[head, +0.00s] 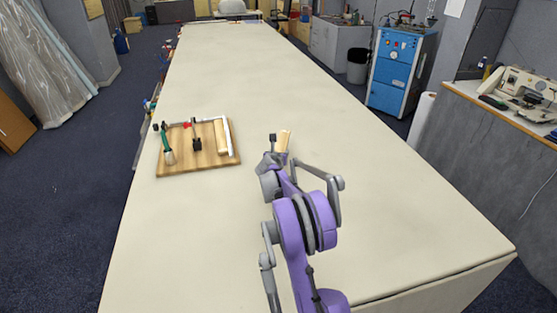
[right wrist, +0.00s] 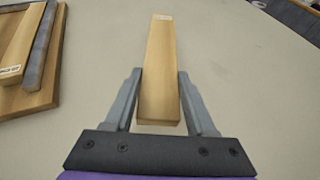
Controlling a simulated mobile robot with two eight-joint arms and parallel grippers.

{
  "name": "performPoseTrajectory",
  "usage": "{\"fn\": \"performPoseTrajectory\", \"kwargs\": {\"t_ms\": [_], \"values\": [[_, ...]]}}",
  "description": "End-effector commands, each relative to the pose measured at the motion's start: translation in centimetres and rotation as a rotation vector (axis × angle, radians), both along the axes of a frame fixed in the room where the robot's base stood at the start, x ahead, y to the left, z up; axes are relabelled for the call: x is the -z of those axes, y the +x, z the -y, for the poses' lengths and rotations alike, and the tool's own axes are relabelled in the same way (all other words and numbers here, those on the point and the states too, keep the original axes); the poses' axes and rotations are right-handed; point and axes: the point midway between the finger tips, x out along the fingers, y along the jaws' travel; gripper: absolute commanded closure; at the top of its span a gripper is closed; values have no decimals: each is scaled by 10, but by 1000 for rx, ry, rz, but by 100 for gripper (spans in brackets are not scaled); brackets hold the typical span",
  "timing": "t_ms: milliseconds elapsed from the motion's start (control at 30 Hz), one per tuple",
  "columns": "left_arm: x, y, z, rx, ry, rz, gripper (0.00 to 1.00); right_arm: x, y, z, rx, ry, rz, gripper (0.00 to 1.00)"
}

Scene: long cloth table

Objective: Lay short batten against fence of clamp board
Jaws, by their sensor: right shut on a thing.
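My right gripper (head: 277,156) is shut on a pale wooden batten (head: 284,140), to the right of the clamp board. In the right wrist view its fingers (right wrist: 159,84) grip the sides of the batten (right wrist: 158,65), whose far end carries a small label. The wooden clamp board (head: 185,161) lies on the table, with a grey metal fence (head: 230,138) along its right and far edges. Another pale wooden piece (head: 220,138) lies on the board beside the fence's right arm. The fence also shows in the right wrist view (right wrist: 40,45). My left gripper is out of view.
A green-handled clamp (head: 167,147) and a dark clamp (head: 196,142) sit on the board. The long cloth table (head: 235,70) is clear beyond the board and to the right of my right arm. Cabinets and a blue machine (head: 400,70) stand off the table.

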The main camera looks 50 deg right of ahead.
Motion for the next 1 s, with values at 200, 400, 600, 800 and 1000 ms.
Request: {"fn": "performPoseTrajectory", "kwargs": {"t_ms": [200,400,600,800,1000], "values": [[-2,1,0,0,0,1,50,21,0,0,-1,0,0,100],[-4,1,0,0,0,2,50,46,1,0,-1,0,0,100],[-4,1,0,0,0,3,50,55,0,-1,-1,0,0,100],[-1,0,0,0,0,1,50,58,0,-1,0,0,-1,100],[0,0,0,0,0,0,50,59,0,-1,0,0,0,25]]}}
